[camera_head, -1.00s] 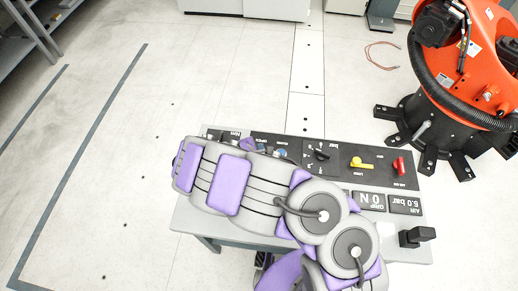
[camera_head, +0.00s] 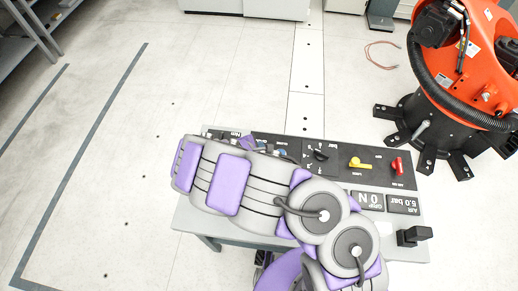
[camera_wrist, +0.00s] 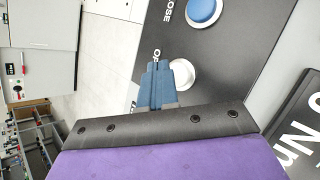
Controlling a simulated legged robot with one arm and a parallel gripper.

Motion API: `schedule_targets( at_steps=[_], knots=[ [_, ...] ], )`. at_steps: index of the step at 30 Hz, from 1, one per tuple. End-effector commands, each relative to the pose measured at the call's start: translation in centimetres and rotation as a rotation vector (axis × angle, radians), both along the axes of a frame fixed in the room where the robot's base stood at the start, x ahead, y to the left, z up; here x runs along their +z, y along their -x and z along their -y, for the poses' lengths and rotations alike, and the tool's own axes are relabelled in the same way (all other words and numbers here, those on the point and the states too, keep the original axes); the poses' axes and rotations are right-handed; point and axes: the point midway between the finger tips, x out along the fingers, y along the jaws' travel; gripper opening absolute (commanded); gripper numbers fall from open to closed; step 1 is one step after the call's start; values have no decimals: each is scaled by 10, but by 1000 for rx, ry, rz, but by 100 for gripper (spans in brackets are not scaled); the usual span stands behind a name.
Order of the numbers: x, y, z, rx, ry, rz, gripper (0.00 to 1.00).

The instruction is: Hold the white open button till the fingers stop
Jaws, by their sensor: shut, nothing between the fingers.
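The white open button (camera_wrist: 183,76) is a round white cap in a pale ring on the black panel in the wrist view. Part of the word "OPEN" shows beside it. My gripper (camera_wrist: 160,66) is shut and empty, its blue fingers together. The fingertips overlap the button's left edge in the picture; I cannot tell whether they touch or press it. In the head view, my arm covers most of the gripper and the white button.
A blue close button (camera_wrist: 204,10) sits farther up the panel. An orange robot (camera_head: 460,70) stands at right. Floor at left is clear.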

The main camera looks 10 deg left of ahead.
Motion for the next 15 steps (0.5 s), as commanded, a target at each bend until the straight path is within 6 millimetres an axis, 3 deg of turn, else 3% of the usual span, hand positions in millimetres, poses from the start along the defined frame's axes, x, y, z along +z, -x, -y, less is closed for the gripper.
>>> schedule_targets(
  at_steps=[15],
  knots=[
    [44,0,0,1,1,0,0]
  ],
)
